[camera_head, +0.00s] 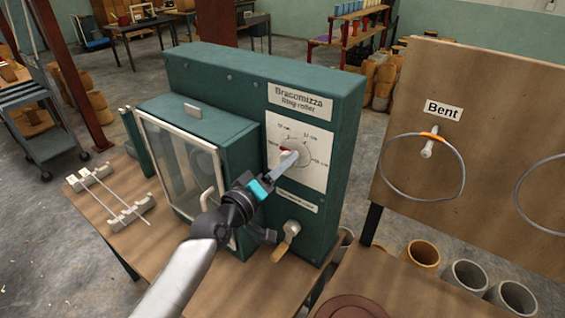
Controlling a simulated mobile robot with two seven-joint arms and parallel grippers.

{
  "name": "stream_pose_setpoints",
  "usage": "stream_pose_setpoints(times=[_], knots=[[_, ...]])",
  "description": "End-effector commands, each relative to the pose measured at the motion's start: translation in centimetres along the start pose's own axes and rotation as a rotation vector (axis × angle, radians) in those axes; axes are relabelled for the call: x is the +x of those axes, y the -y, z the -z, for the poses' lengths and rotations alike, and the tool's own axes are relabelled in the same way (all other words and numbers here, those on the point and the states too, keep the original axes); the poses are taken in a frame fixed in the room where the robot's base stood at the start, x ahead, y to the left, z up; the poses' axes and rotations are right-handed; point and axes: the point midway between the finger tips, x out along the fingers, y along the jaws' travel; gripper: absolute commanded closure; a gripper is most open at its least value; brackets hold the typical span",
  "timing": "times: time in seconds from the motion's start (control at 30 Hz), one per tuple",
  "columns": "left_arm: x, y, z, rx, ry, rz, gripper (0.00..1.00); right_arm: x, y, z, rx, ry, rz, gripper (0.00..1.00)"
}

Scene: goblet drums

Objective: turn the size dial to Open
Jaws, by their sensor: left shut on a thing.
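The size dial (304,152) is a round dial on the white panel on the front of the green ring roller machine (240,85). Small marks ring it, too small to read surely. A little red shows at its left side. My left gripper (285,164) reaches up from below and is shut on the dial's knob, its fingers hiding much of it. Which mark the knob points to cannot be told. My right gripper is not in view.
A glazed guard door (178,168) with a pale handle is left of my arm. A lever (286,240) sits below the panel. A board labelled Bent (443,110) with metal rings stands right. A rack with rods (110,195) lies on the bench left.

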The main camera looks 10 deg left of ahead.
Motion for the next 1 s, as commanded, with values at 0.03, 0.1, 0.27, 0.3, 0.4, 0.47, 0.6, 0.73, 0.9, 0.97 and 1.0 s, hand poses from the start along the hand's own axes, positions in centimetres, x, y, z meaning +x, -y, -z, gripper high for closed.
stream_pose_setpoints(times=[0.03, 0.1, 0.27, 0.3, 0.4, 0.47, 0.6, 0.73, 0.9, 0.97, 1.0], knots=[[0.01, -0.08, 0.06, -0.024, -0.001, 0.000, 1.00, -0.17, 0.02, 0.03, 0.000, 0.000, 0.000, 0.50], [0.01, -0.08, 0.05, -0.054, -0.001, 0.000, 1.00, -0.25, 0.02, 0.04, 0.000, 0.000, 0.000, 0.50], [0.01, -0.06, 0.05, -0.099, -0.001, -0.001, 1.00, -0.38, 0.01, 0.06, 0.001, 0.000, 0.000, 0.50], [0.01, -0.06, 0.05, -0.106, -0.001, -0.001, 1.00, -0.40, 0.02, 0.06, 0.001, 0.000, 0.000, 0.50], [0.01, -0.06, 0.04, -0.119, -0.002, -0.001, 1.00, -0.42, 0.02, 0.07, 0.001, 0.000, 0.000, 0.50], [0.01, -0.06, 0.04, -0.123, -0.002, -0.001, 1.00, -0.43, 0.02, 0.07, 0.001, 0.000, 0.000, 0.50], [0.01, -0.05, 0.04, -0.126, -0.002, -0.001, 1.00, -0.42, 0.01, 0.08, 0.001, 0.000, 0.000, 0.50], [0.01, -0.06, 0.04, -0.126, -0.002, -0.001, 1.00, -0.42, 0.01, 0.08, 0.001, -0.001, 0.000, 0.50], [0.01, -0.06, 0.04, -0.125, -0.002, -0.001, 0.38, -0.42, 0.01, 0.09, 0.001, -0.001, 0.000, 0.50], [0.01, -0.06, 0.04, -0.124, -0.001, -0.001, 0.31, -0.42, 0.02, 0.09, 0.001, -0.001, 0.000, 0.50], [0.01, -0.06, 0.04, -0.124, -0.001, -0.001, 0.27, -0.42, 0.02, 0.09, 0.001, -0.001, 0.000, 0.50]])
